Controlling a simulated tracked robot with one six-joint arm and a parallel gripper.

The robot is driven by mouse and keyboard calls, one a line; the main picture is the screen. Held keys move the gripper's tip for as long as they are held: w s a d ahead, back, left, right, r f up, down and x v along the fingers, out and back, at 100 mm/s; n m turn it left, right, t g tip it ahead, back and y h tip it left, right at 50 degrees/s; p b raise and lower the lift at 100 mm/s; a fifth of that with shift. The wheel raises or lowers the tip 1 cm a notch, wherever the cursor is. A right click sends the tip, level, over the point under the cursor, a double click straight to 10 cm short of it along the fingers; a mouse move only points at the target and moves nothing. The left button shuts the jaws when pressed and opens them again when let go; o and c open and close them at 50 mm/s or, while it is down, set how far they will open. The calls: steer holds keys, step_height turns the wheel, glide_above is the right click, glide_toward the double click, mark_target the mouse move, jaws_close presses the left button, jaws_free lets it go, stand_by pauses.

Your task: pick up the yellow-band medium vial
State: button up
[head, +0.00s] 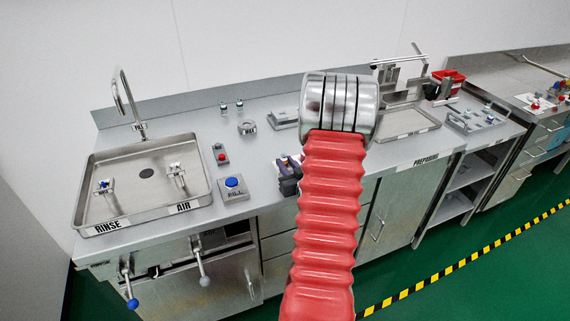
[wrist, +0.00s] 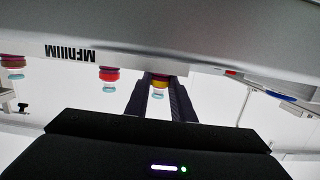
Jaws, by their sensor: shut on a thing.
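In the wrist view, which looks upside down, my gripper (wrist: 158,97) has its two dark fingers on either side of a vial with a yellow-orange band (wrist: 160,84) and a pale tip. It is shut on this vial, and the fingers hide its sides. The vial is close to a grey edge with a label reading MEDIUM (wrist: 70,53); I cannot tell whether it touches. In the head view my red arm and silver joint fill the middle, and I cannot make out the vial or my fingertips there.
A red-band vial (wrist: 109,74) and another vial (wrist: 13,67) stand left of my gripper in the wrist view. In the head view, a steel sink (head: 90,192) is at left and a rack (head: 476,120) at right. A blue-button box (head: 233,190) sits near the bench front.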

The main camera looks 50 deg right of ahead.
steer(key=shift+c, duration=0.5)
step_height(320, 180, up, 10)
stand_by(0.5)
stand_by(0.8)
